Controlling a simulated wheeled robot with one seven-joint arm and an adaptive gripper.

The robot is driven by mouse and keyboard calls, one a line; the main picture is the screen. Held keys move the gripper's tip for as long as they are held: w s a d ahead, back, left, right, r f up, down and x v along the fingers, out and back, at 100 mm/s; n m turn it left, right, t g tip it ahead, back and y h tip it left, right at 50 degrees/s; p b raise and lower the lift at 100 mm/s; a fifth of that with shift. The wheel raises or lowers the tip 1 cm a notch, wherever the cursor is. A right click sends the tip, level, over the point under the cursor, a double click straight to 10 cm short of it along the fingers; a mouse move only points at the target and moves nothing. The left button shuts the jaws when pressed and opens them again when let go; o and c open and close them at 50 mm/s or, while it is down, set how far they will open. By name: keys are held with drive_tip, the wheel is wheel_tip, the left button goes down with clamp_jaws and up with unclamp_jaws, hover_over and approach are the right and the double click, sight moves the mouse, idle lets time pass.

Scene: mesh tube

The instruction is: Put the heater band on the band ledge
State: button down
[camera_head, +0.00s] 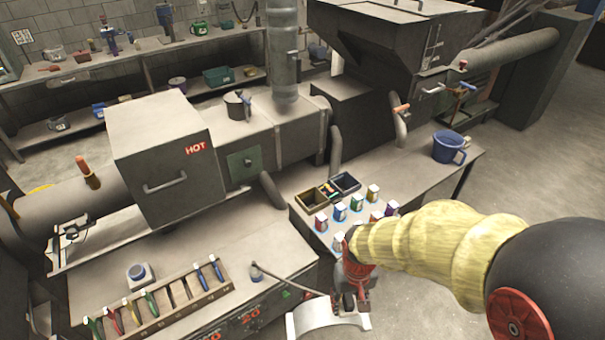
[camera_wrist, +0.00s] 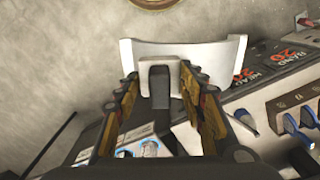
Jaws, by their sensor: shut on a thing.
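The heater band (camera_head: 325,318) is a pale, curved half-ring. My gripper (camera_head: 350,303) is shut on it and holds it in front of the bench, over the floor. In the wrist view the band (camera_wrist: 208,60) spans beyond the fingertips, its arc running left to right. Its raised middle tab (camera_wrist: 160,66) lies between the two fingers of my gripper (camera_wrist: 160,88). I cannot tell for sure which surface is the band ledge. A pale shelf edge (camera_head: 105,240) runs below the grey box marked HOT (camera_head: 160,160).
A slotted rack (camera_head: 170,300) with several coloured-handled tools lies along the bench front. A thin grey rod (camera_head: 290,278) sticks out towards my gripper. Several small tubs (camera_head: 340,212) and open bins (camera_head: 312,200) stand behind my arm. A blue mug (camera_head: 448,147) is farther right.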

drive_tip(key=w+d+f+b, duration=0.3)
drive_tip(key=w+f+b, duration=0.1)
drive_tip(key=w+f, duration=0.3)
drive_tip(key=w+d+f+m+b, duration=0.1)
drive_tip(key=w+d+f+b, duration=0.3)
drive_tip(key=w+f, duration=0.3)
drive_tip(key=shift+w+f+b, duration=0.3)
drive_tip(key=shift+w+b, duration=0.05)
drive_tip(key=shift+w, duration=0.7)
